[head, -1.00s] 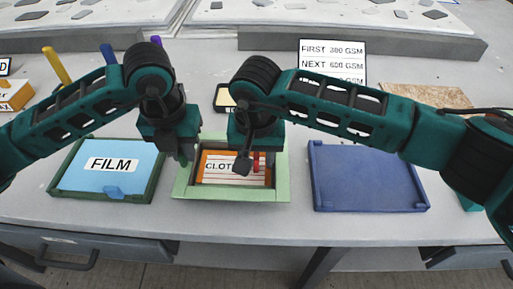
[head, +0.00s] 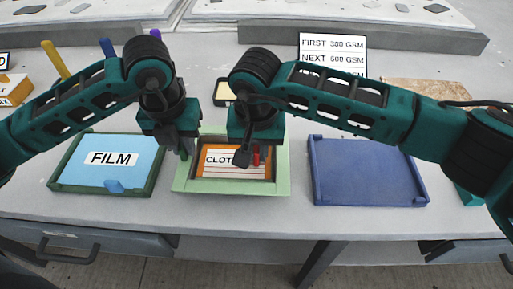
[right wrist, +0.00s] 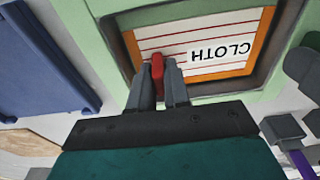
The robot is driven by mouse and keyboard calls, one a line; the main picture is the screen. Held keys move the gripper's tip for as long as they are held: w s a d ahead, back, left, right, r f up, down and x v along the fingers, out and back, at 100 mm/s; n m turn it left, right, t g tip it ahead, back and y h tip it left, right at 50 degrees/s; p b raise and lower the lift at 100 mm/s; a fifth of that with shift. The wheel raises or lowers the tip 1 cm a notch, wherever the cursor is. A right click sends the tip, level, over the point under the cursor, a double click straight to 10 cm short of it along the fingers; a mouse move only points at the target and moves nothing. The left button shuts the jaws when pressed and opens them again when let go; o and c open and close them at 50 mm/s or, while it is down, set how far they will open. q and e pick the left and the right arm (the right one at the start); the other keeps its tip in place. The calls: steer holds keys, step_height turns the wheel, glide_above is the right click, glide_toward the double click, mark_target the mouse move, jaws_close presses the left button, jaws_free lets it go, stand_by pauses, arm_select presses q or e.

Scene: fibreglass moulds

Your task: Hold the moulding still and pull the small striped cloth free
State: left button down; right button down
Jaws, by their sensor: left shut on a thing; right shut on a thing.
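The moulding (head: 215,187) is a pale green square frame with a recessed middle, in front of me on the bench. It also shows in the right wrist view (right wrist: 92,35). The small striped cloth (head: 232,171), white with red lines, an orange border and a CLOTH label, lies in the recess. It also shows in the right wrist view (right wrist: 165,30). My left gripper (head: 184,151) is shut on the moulding's left rim. My right gripper (head: 249,158) is shut on a red tab (right wrist: 157,68) at the cloth; the arm partly hides the moulding's back right.
A green tray (head: 153,180) with blue FILM stands left; an empty blue tray (head: 368,172) stands right. A sign (head: 332,50) with layer weights stands behind. Coloured sticks (head: 56,60) stand at the back left. A brown board (head: 430,92) lies at the back right.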

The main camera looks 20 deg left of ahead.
steer(key=shift+r, duration=2.35)
steer(key=shift+r, duration=0.15)
steer(key=shift+r, duration=2.4)
arm_select(q)
steer(key=c, duration=1)
jaws_free()
arm_select(e)
steer(key=shift+a, duration=0.1)
arm_select(q)
steer(key=shift+d, duration=0.1)
arm_select(e)
steer(key=shift+s, duration=0.1)
arm_select(q)
steer(key=shift+d, duration=0.1)
arm_select(e)
steer(key=shift+a, duration=0.1)
